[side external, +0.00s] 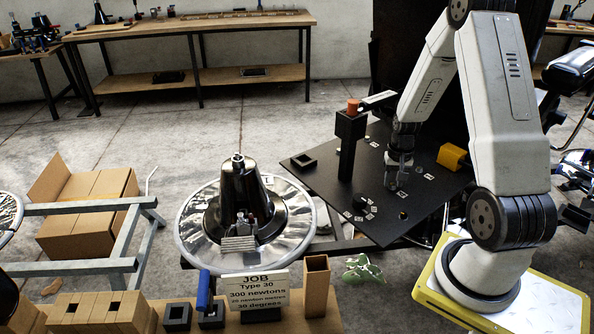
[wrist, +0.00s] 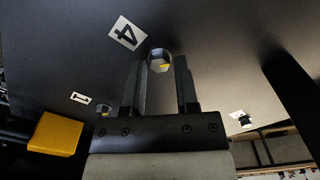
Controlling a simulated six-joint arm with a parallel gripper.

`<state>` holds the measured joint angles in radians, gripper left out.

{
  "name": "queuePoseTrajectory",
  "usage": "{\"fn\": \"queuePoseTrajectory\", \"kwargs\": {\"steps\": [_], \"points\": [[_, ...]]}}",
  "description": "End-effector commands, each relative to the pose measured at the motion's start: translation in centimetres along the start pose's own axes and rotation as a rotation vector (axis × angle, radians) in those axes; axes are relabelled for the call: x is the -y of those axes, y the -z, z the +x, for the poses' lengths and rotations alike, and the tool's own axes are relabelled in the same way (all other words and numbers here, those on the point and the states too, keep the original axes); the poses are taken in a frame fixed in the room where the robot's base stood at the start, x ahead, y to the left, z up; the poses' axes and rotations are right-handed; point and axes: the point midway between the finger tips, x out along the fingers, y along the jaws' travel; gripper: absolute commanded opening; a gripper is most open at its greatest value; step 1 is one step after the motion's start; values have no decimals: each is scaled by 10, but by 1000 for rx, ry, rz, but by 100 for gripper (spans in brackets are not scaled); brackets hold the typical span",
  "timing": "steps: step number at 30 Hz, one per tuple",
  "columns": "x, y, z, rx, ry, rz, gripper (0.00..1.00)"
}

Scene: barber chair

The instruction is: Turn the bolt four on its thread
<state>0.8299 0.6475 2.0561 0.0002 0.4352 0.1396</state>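The bolt four is a shiny hex head (wrist: 160,60) on the black board, beside the white label "4" (wrist: 125,33) in the wrist view. My gripper (wrist: 161,62) has its two fingers apart, one on each side of the head, with the tips about level with it. I cannot tell whether the fingers touch the head. In the side view my gripper (side external: 398,183) points down at the board (side external: 330,200), low over it. The bolt cannot be made out there.
A black post with an orange top (side external: 352,107) stands on the board left of my gripper. A yellow block (side external: 453,157) is at the right; it also shows in the wrist view (wrist: 56,134). Another bolt (wrist: 103,108) sits near label "1". A chrome chair base (side external: 245,215) stands left.

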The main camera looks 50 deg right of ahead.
Motion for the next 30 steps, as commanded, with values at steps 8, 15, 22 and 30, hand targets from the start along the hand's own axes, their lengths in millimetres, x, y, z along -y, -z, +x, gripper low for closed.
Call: {"fn": "queuePoseTrajectory", "kwargs": {"steps": [8, 15, 22, 30], "points": [[0, 0, 0, 2, 0, -1, 63], [0, -1, -2, 2, 0, -1, 63], [0, 0, -17, 0, 0, -1, 63], [0, 0, -46, -2, 0, -1, 63]]}}
